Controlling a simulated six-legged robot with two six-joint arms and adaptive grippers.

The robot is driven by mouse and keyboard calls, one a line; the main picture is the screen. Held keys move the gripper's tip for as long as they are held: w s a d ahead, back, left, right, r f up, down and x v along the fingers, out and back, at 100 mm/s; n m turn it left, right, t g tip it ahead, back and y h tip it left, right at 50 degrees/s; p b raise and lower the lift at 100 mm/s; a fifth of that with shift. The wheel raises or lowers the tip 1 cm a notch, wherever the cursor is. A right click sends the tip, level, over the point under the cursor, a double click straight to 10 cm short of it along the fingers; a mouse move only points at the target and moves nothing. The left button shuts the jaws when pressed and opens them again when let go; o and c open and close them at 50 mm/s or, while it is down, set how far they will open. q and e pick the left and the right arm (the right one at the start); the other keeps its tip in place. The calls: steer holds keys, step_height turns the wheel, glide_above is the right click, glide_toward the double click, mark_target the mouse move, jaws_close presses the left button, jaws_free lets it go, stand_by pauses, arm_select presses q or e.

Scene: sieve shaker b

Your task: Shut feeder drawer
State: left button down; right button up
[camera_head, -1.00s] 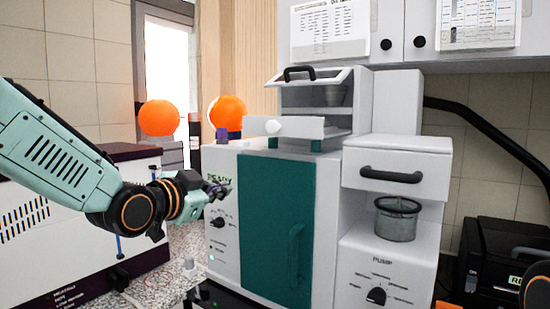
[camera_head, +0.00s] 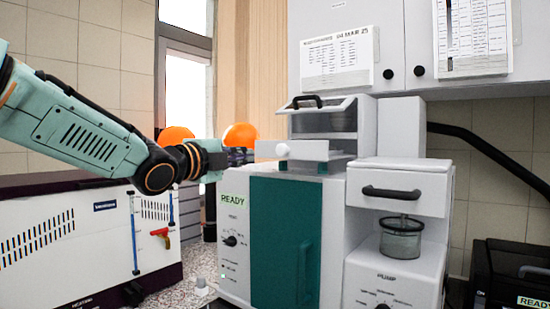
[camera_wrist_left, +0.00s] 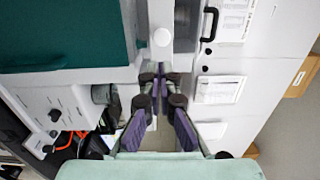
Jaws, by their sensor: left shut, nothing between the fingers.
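A white drawer front with a round white knob (camera_head: 283,150) sticks out, apparently pulled out, at the top of the white machine, above its green door (camera_head: 285,235). A clear tray part shows behind it. I take this as the feeder drawer. The knob also shows in the left wrist view (camera_wrist_left: 162,37). My right gripper is out of view.
A second white drawer (camera_head: 400,205) with a black handle sits to the right, above a clear cup (camera_head: 401,240). A black-handled flap (camera_head: 318,104) is above the knob. Orange balls (camera_head: 240,135) stand behind my left gripper. A white box unit (camera_head: 80,245) is at left.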

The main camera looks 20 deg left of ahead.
mark_target(281, 151)
arm_select(q)
steer(key=p+x, duration=0.4)
steer(key=x, duration=0.6)
steer(key=shift+w+d+r, duration=0.1)
steer(key=shift+w+d, duration=0.05)
steer(key=shift+w+d+r+p, duration=0.1)
steer(key=shift+w+d+p, duration=0.25)
steer(key=shift+d+p, duration=0.05)
steer(key=shift+w+a, duration=0.3)
steer(key=shift+d, duration=0.15)
